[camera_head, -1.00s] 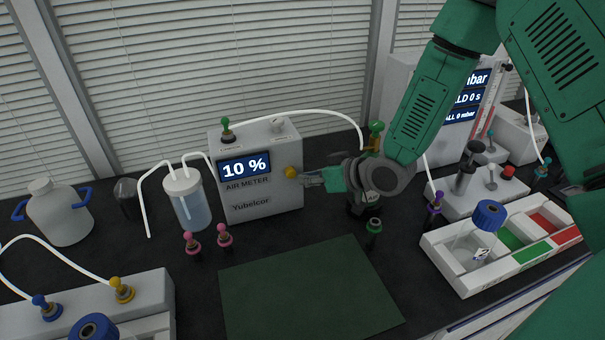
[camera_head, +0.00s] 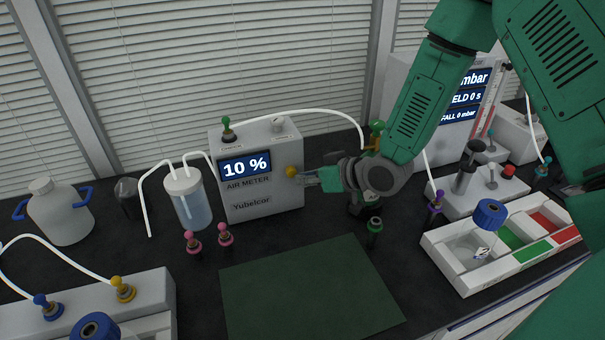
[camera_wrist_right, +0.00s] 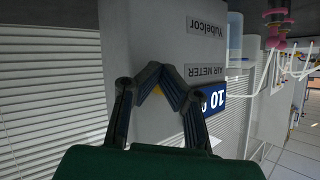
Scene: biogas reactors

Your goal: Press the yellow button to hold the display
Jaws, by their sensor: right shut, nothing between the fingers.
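The air meter (camera_head: 254,202) is a light grey box on the dark bench, and its blue display (camera_head: 245,166) reads 10 %. The round yellow button (camera_head: 291,171) is on its front face, right of the display. My right gripper (camera_head: 304,179) is shut and empty, its tips just right of and slightly below the button in the head view; I cannot tell whether they touch it. In the right wrist view, the closed fingers (camera_wrist_right: 160,84) are in front of the meter face and largely hide the button. My left gripper is not in view.
A water-filled bottle (camera_head: 189,203) with tubes stands left of the meter. Pink-topped connectors (camera_head: 192,241) stand in front. A dark green mat (camera_head: 310,290) lies clear in the foreground. A compartment tray (camera_head: 470,288) and a display unit (camera_head: 400,75) are at right.

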